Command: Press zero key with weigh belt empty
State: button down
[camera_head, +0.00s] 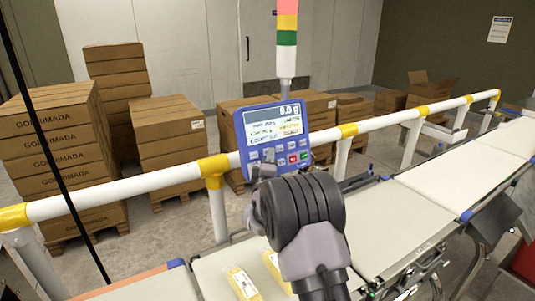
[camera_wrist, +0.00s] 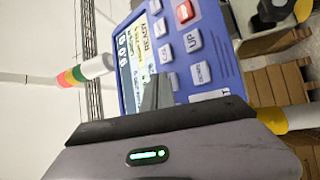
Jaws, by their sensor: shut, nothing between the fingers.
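The blue control panel (camera_head: 272,132) stands behind the belt line, with a lit screen and rows of small keys, including a red and a green one. It also fills the middle of the wrist view (camera_wrist: 226,60), turned sideways, where the screen shows READY. I cannot surely read which key is the zero key. My gripper (camera_wrist: 158,92) is shut and empty, its fingertips in front of the panel's keys; contact cannot be told. In the head view my wrist hides part of the panel's lower edge. The middle belt section (camera_head: 385,235) looks bare where visible.
Yellow packets (camera_head: 243,284) lie on the nearer belt section (camera_head: 212,270), partly behind my arm. A white and yellow guard rail (camera_head: 120,188) runs behind the panel. A signal tower (camera_head: 287,40) rises above it. Stacked cartons (camera_head: 168,130) stand beyond the rail.

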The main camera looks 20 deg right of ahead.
jog(key=shift+w+a+f, duration=0.1)
jog(key=shift+w, duration=0.3)
dwell(0.4)
jog(key=shift+s, duration=0.1)
jog(key=shift+s+r+b, duration=0.2)
jog(key=shift+s+b, duration=0.45)
jog(key=shift+s, duration=0.05)
jog(key=shift+d, duration=0.2)
jog(key=s, duration=0.1)
jog(key=s+r+b, duration=0.1)
jog(key=s, duration=0.1)
jog(key=s+d+b, duration=0.1)
jog(key=shift+s+r, duration=0.25)
jog(key=shift+s, duration=0.1)
dwell(0.4)
